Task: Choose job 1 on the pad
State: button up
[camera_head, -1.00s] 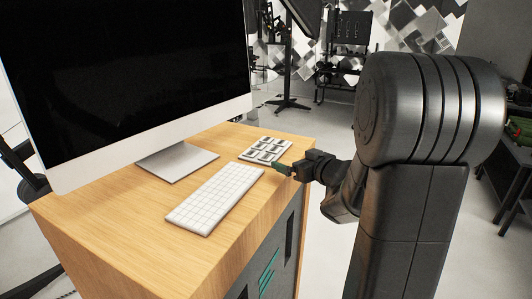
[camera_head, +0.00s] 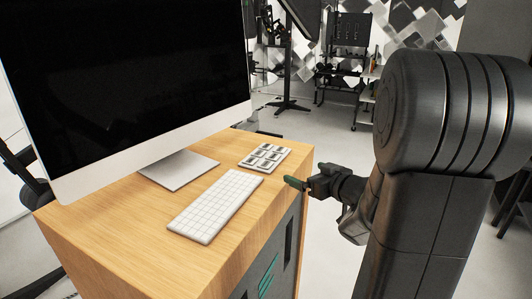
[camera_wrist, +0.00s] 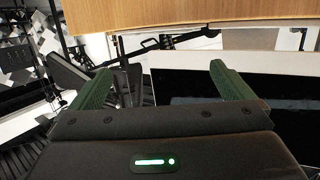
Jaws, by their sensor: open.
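The pad (camera_head: 265,156) is a small white plate with several grey keys, lying on the wooden desk top near its far right edge. The labels on its keys are too small to read. My gripper (camera_head: 290,183) is off the right edge of the desk, apart from the pad, on its near right side. In the wrist view my gripper (camera_wrist: 160,90) has its two green fingers wide apart with nothing between them. The pad does not show in the wrist view.
A white keyboard (camera_head: 215,205) lies in front of the pad on the desk (camera_head: 120,225). A large monitor (camera_head: 120,90) with a black screen stands behind it. The desk's wooden edge (camera_wrist: 190,15) crosses the top of the wrist view. Open floor lies right of the desk.

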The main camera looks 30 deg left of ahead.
jog(key=shift+p+v, duration=0.7)
jog(key=shift+v, duration=1.35)
jog(key=shift+a+f, duration=0.1)
jog(key=b+x, duration=0.5)
jog(key=x, duration=0.5)
jog(key=p+v, duration=0.4)
jog(key=v, duration=0.4)
